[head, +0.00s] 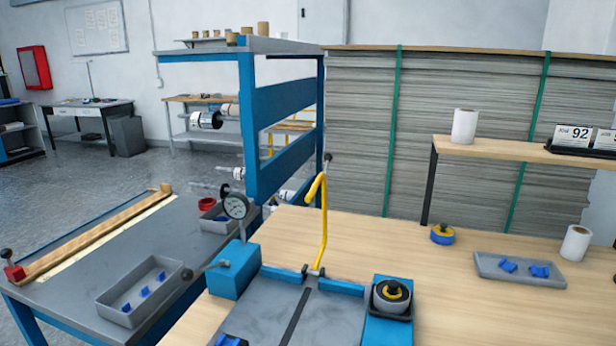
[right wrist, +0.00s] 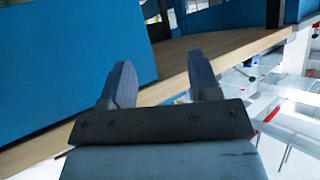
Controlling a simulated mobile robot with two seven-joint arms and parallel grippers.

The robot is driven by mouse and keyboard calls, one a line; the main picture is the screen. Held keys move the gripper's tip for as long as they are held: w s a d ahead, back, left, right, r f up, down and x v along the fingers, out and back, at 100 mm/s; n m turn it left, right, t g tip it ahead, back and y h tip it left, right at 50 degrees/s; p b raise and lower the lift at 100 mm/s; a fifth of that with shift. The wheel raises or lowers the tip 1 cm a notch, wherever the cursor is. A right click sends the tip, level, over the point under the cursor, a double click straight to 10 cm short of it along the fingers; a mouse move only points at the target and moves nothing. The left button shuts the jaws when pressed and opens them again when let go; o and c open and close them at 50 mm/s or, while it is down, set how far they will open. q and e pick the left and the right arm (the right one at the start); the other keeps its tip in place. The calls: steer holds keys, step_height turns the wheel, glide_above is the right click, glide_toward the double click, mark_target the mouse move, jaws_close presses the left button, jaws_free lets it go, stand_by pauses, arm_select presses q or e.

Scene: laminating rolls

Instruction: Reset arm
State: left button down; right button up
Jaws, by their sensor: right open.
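My right gripper (right wrist: 160,88) shows in the right wrist view with its two grey fingers apart and nothing between them. It is beside a wooden tabletop edge (right wrist: 225,55) and a large blue panel (right wrist: 75,60). No contact with either can be made out. Neither gripper shows in the head view, and my left gripper is not seen anywhere.
In the head view a wooden table (head: 450,295) holds a blue and grey fixture (head: 275,315), a grey tray (head: 495,270) with blue pieces, and a white roll (head: 576,243). A grey bench (head: 75,280) stands left. A blue rack (head: 250,130) rises behind.

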arm_select(q)
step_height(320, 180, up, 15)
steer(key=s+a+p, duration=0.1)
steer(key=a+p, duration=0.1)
steer(key=p, duration=2.1)
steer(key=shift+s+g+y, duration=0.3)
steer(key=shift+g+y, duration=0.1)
arm_select(e)
step_height(320, 180, up, 15)
steer(key=s+d, duration=0.1)
steer(key=d, duration=0.1)
steer(key=shift+s+g+h, duration=0.3)
steer(key=shift+g+h, duration=0.1)
